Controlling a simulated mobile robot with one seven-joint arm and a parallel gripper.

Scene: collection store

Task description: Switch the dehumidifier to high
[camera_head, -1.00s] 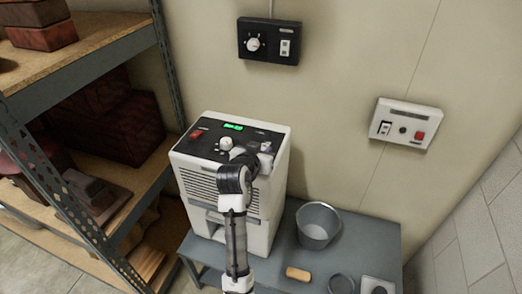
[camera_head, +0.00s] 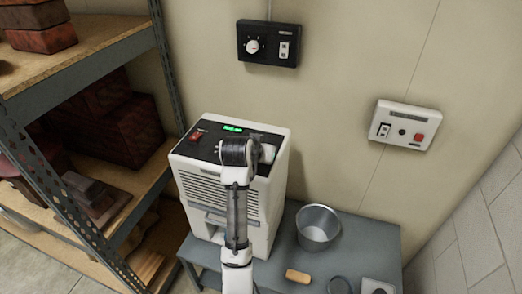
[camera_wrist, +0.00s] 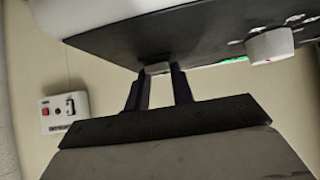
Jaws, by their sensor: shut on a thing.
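The white dehumidifier (camera_head: 229,208) stands on the grey table, with a dark control panel on top. The panel has a red switch (camera_head: 196,136) and a lit green display (camera_head: 232,128). In the wrist view, a white round knob (camera_wrist: 271,46) with a small red mark sits right of my gripper (camera_wrist: 158,82). My gripper is shut on a small grey part (camera_wrist: 157,69) at the dark panel; I cannot tell whether it is a slider or a switch. In the head view, my arm hides the knob and the fingertips.
A black wall box (camera_head: 268,43) with a dial and a white wall box (camera_head: 405,124) with a red button hang behind. A metal bucket (camera_head: 318,226) and a tan block (camera_head: 298,275) are on the table (camera_head: 270,272). A loaded shelf unit (camera_head: 130,200) stands at left.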

